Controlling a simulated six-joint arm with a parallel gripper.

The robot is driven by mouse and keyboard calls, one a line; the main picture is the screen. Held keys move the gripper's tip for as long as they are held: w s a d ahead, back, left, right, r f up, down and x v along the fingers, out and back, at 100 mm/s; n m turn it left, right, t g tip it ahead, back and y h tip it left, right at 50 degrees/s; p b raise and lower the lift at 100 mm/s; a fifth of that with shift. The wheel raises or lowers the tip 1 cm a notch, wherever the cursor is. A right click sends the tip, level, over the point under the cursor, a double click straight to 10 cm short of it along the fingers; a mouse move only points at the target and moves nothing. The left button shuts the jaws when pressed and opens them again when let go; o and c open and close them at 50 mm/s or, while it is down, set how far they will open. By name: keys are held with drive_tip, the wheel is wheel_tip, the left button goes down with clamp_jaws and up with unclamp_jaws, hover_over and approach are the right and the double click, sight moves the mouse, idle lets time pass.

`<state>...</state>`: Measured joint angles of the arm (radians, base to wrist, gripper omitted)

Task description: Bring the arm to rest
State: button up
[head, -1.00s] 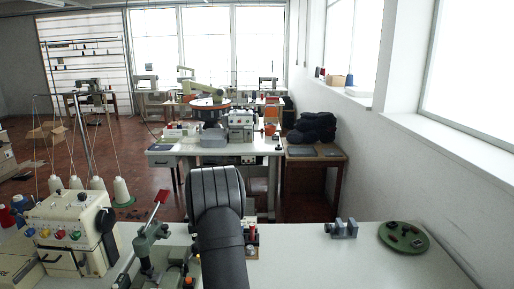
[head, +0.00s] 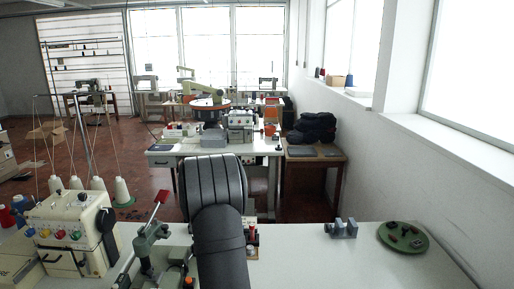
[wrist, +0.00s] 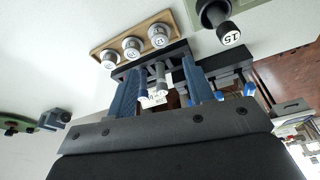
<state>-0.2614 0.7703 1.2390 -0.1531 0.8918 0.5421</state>
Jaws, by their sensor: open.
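My gripper (wrist: 163,88) shows in the wrist view, with its blue fingers spread apart. I see nothing held between them. Beyond the fingers is a wooden rack (wrist: 97,54) with three silver round-ended pieces (wrist: 132,46) bearing numbers. A dark cylinder marked 15 (wrist: 228,33) is fitted to a green machine part at the top. In the head view my dark arm link stands in the middle and hides part of the bench; the gripper itself is hidden there. A green press with a red handle (head: 150,235) stands left of the arm.
A grey metal block (head: 341,228) and a green dish (head: 417,251) with small dark parts lie on the right of the white bench (head: 300,262). A cream machine with coloured dials (head: 70,235) stands at the left. The bench between arm and block is mostly clear.

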drive_tip(key=x, duration=1.1)
drive_tip(key=shift+s, duration=0.1)
wheel_tip(320, 180, up, 5)
drive_tip(key=shift+d+f, duration=0.1)
drive_tip(key=s+d+r, duration=0.4)
drive_tip(key=d+r, duration=0.3)
drive_tip(key=d, duration=0.4)
drive_tip(key=s+a, duration=0.4)
drive_tip(key=a, duration=0.4)
drive_tip(key=s+a, duration=0.3)
drive_tip(key=a, duration=0.5)
drive_tip(key=a+f, duration=0.2)
drive_tip(key=a, duration=0.1)
drive_tip(key=a+f, duration=0.3)
drive_tip(key=a, duration=0.1)
drive_tip(key=a+f, duration=0.2)
drive_tip(key=a, duration=0.2)
drive_tip(key=shift+w+f, duration=0.25)
drive_tip(key=shift+f, duration=0.6)
drive_tip(key=shift+o, duration=0.4)
